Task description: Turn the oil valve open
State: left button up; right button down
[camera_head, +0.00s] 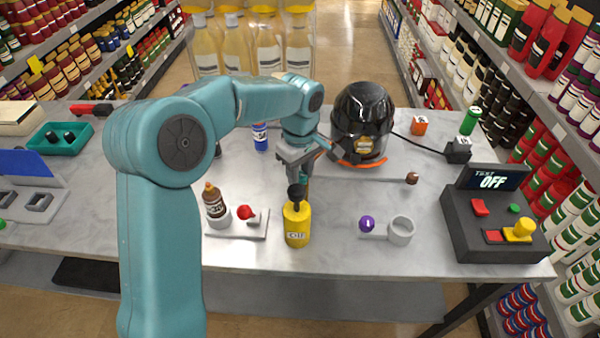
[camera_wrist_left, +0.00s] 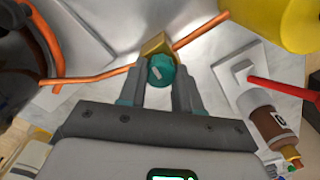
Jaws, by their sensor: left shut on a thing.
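The oil valve shows in the left wrist view as a round teal knob (camera_wrist_left: 160,72) with a pale mark on its face, on a brass-coloured block (camera_wrist_left: 157,44) in line with an orange tube (camera_wrist_left: 198,32). My left gripper (camera_wrist_left: 161,82) is shut on the knob, with one finger on each side. In the head view my left gripper (camera_head: 297,172) reaches down behind the yellow oil bottle (camera_head: 297,224), and the valve is mostly hidden there. The black domed pump (camera_head: 362,112) stands just right of the gripper. My right gripper does not show.
A brown bottle (camera_head: 213,201) and a red-handled piece on a white plate stand left of the oil bottle. A purple ball (camera_head: 366,224) and a white ring holder (camera_head: 401,231) are to the right. A control box (camera_head: 492,225) reading OFF sits at the right edge.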

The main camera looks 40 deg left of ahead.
aim_at(300, 174)
pick_arm(q)
jog(key=shift+r+n, duration=0.2)
jog(key=shift+n, duration=0.5)
jog(key=o, duration=1)
jog(key=shift+o, duration=0.2)
notch_tip(300, 174, up, 16)
jog(key=p, duration=0.1)
jog(key=shift+r+p, duration=0.15)
jog(key=shift+p, duration=0.25)
